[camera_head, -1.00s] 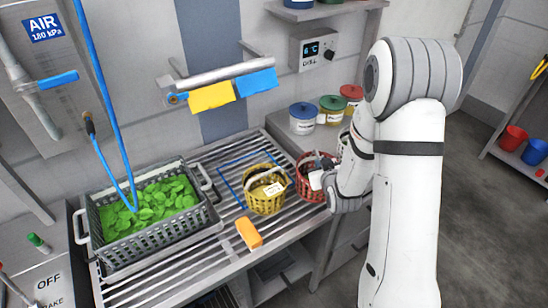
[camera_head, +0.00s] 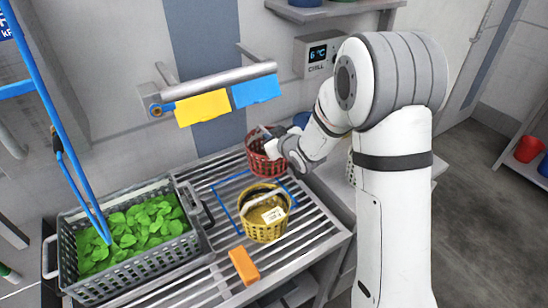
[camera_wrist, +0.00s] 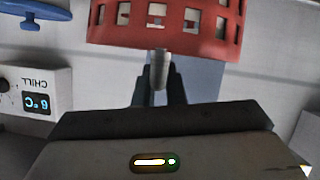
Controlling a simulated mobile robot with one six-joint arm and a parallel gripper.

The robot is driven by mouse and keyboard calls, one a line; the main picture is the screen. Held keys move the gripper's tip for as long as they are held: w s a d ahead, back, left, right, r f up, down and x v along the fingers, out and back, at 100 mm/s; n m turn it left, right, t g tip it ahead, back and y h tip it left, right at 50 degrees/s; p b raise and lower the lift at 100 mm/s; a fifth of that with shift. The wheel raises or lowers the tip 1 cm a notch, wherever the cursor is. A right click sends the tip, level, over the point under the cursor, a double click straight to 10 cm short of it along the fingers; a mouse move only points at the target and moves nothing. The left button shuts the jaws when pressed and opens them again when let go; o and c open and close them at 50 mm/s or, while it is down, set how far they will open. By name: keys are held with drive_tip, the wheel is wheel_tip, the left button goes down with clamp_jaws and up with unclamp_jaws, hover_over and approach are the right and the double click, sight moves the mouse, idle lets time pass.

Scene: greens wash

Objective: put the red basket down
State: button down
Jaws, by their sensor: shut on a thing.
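The red basket (camera_head: 266,163) is at the back of the slatted rack, behind the yellow basket. I cannot tell whether its base touches the slats. My gripper (camera_head: 268,138) is shut on its handle. In the wrist view the red basket (camera_wrist: 165,38) fills the top, and both dark fingers of my gripper (camera_wrist: 160,82) close around the pale handle grip (camera_wrist: 160,70). A yellow basket (camera_head: 264,226) with a pale handle and a white tag stands on the rack (camera_head: 195,262), over the front right part of a blue outline (camera_head: 222,200).
A grey crate of green leaves (camera_head: 205,246) stands at the left. An orange block (camera_head: 244,266) lies in front of the yellow basket. A wall rail with yellow and blue cloths (camera_head: 256,90) juts out above the rack. A chill unit (camera_head: 318,52) is on the wall behind my arm.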

drive_tip(key=shift+w+d+f, duration=0.1)
drive_tip(key=shift+d+f, duration=0.05)
drive_tip(key=shift+f, duration=0.4)
drive_tip(key=shift+w+d+f, duration=0.1)
drive_tip(key=shift+f, duration=0.4)
drive_tip(key=shift+s+d+f+p, duration=0.1)
drive_tip(key=shift+f+p, duration=0.25)
drive_tip(key=shift+f, duration=1.7)
drive_tip(key=shift+f, duration=0.15)
drive_tip(key=c, duration=1.5)
unclamp_jaws()
